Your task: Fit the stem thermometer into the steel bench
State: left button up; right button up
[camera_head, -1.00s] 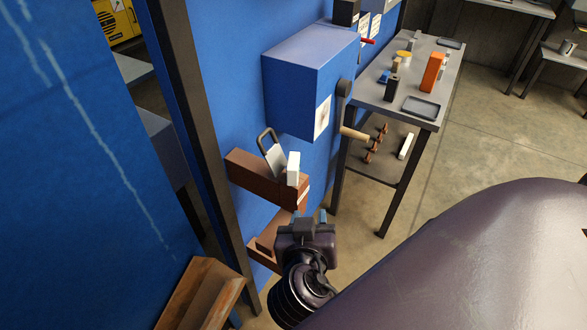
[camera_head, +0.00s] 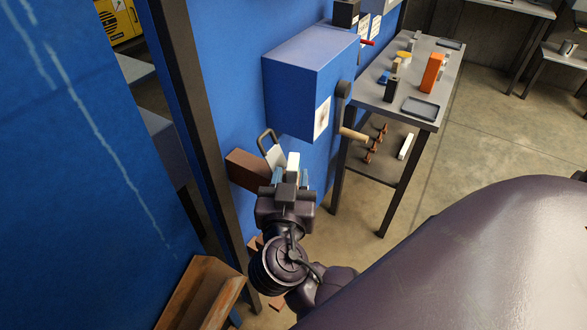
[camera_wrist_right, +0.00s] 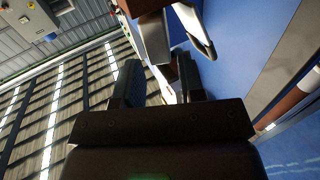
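The steel bench (camera_head: 408,82) is the grey table at the right, with several small things on its top. I cannot pick out the stem thermometer with certainty. My right gripper (camera_head: 291,178) is in front of a brown wall shelf (camera_head: 246,170), with its fingers around or just in front of a white block (camera_head: 293,161). In the right wrist view the two fingers (camera_wrist_right: 159,84) stand apart; a pale piece (camera_wrist_right: 164,92) shows between them, and I see no clear contact. My left gripper is out of view.
A padlock-like piece with a dark loop (camera_head: 267,141) sits beside the white block. An orange block (camera_head: 432,72) and a dark tray (camera_head: 420,108) are on the bench. A brown channel (camera_head: 208,290) is below left.

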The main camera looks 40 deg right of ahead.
jog(key=x, duration=0.4)
jog(key=shift+w+d+p, duration=0.25)
jog(key=shift+w+p, duration=0.05)
jog(key=shift+p, duration=0.1)
jog(key=shift+f, duration=0.1)
grip_shut()
